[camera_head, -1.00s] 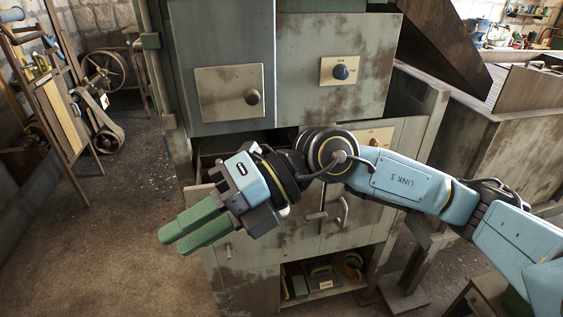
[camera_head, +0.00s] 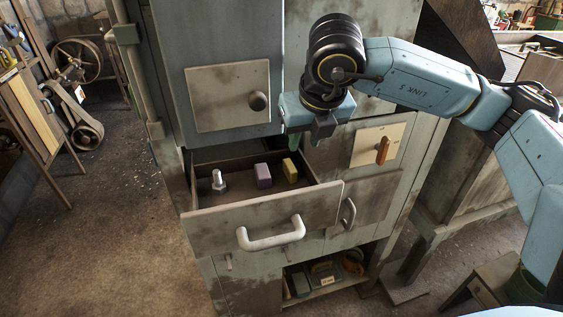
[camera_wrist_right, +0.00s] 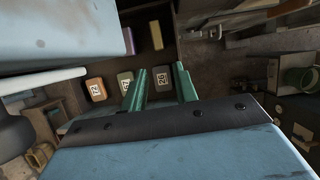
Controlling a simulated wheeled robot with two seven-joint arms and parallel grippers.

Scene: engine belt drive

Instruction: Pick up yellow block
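The yellow block (camera_head: 290,170) stands in the open drawer (camera_head: 262,222), near its right side. It also shows in the right wrist view (camera_wrist_right: 156,35), beyond the fingertips. A purple block (camera_head: 263,176) stands to its left, apart from it, and also shows in the wrist view (camera_wrist_right: 128,40). My right gripper (camera_head: 304,140) is above and just behind the yellow block in the head view, pointing down. In the wrist view its green fingers (camera_wrist_right: 161,78) are apart with nothing between them. My left gripper is out of view.
A metal bolt (camera_head: 218,181) stands at the drawer's left. The drawer has a white handle (camera_head: 271,236). A panel with an orange-brown handle (camera_head: 382,150) is right of the gripper. Numbered items (camera_wrist_right: 125,82) sit lower down. The cabinet front (camera_head: 230,95) rises behind the drawer.

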